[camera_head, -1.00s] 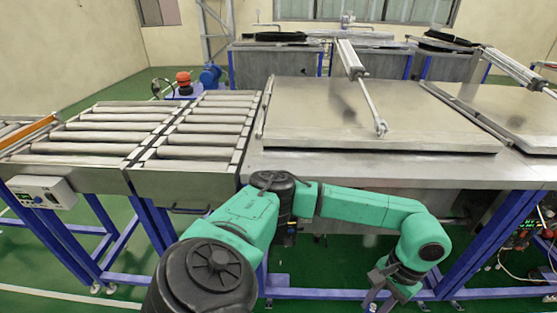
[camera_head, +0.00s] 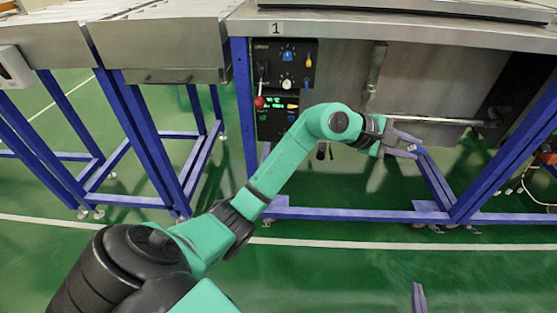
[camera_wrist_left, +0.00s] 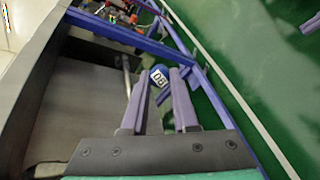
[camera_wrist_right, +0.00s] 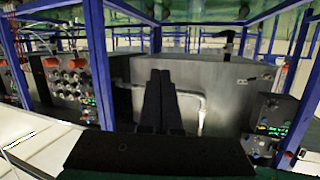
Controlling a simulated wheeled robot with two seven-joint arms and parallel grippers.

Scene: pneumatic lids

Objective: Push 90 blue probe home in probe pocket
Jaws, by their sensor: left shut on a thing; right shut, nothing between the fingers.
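The blue probe (camera_wrist_left: 158,76), with a white label whose digits read inverted, sits between the fingertips of my left gripper (camera_wrist_left: 161,74) in the left wrist view. In the head view my left gripper (camera_head: 408,144) is shut on the small blue probe (camera_head: 412,148), in front of the steel tank's underside and below its horizontal pipe. The probe's far end is hidden. I cannot make out the probe pocket. My right gripper (camera_wrist_right: 160,74) is shut and empty in the right wrist view; its fingertips (camera_head: 418,298) show at the head view's bottom edge.
A control box (camera_head: 284,88) with knobs and a red lever hangs under the table's left end, near my left forearm. Blue frame legs (camera_head: 510,150) stand to the right. A vertical pipe (camera_head: 374,75) runs above my gripper. The green floor in front is clear.

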